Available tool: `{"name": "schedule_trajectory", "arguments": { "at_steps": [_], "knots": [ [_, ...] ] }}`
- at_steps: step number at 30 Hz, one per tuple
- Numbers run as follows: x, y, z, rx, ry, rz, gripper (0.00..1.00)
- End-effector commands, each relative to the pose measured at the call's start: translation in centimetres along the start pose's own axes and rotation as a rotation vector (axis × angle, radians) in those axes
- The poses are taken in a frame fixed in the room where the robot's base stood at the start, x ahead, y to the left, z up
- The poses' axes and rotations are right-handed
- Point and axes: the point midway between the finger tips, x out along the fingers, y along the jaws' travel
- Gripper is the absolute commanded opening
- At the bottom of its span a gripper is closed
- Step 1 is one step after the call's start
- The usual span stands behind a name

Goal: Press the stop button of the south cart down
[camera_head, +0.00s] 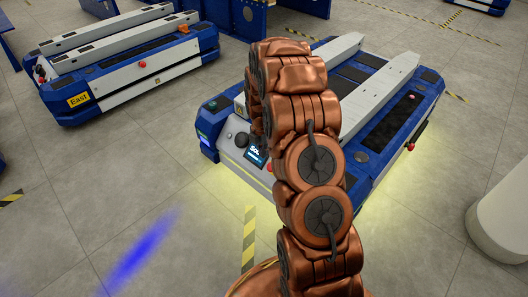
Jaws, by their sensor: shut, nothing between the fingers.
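The south cart (225,110) is a blue and grey lift cart in the middle, largely behind my copper arm. Its front panel carries a small lit screen (256,157) with partly readable text and a dark round knob (241,139). A small red spot (270,167), perhaps the stop button, shows at the arm's left edge, mostly hidden. Another red button (411,146) sits on the cart's right side. My gripper (257,128) is a dark shape, shut and empty, pointing down near the panel, largely hidden by the arm. I cannot tell whether it touches anything.
A cart labelled East (78,100) stands at the upper left, with a red button on its end. A pale rounded object (500,222) stands at the right edge. Blue structures (228,15) stand at the back. Grey floor is clear in front and left.

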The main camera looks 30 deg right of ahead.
Motion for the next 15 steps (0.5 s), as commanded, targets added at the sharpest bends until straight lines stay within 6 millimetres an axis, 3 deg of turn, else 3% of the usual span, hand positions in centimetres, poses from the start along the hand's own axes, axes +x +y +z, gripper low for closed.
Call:
{"name": "schedule_trajectory", "arguments": {
  "at_steps": [1,12,15],
  "knots": [
    [1.4,-0.1,-0.1,0.001,0.003,-0.004,0.00],
    [7.8,-0.1,-0.1,0.001,0.002,-0.002,0.00],
    [8.7,-0.1,1.2,0.004,0.001,-0.001,0.00]
  ]
}}
